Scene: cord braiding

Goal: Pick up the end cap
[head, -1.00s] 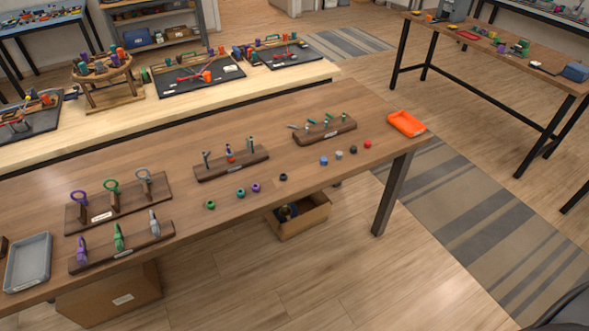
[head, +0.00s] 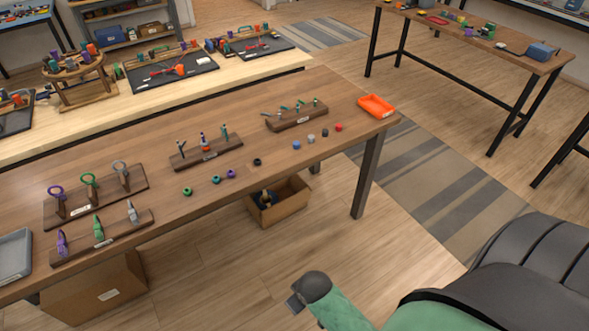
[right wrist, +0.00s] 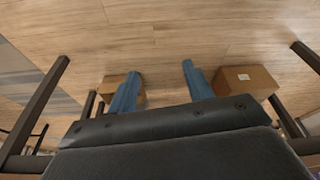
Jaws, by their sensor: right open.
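Several small end caps stand in a loose row along the front of the brown table: green (head: 187,191), teal (head: 215,180), purple (head: 231,174), black (head: 257,161), blue (head: 296,145), grey (head: 311,139), another black (head: 325,132) and red (head: 339,127). I cannot tell which one is meant. My right gripper (right wrist: 160,88) shows two blue fingers spread apart and empty, above the floor, with no cap between them. My left gripper is not in view.
The brown table (head: 150,212) holds tool racks (head: 207,153), pliers stands, a grey tray (head: 14,255) and an orange tray (head: 376,105). Cardboard boxes (head: 279,205) sit beneath it. A pale bench (head: 180,102) stands behind. Open floor lies in front.

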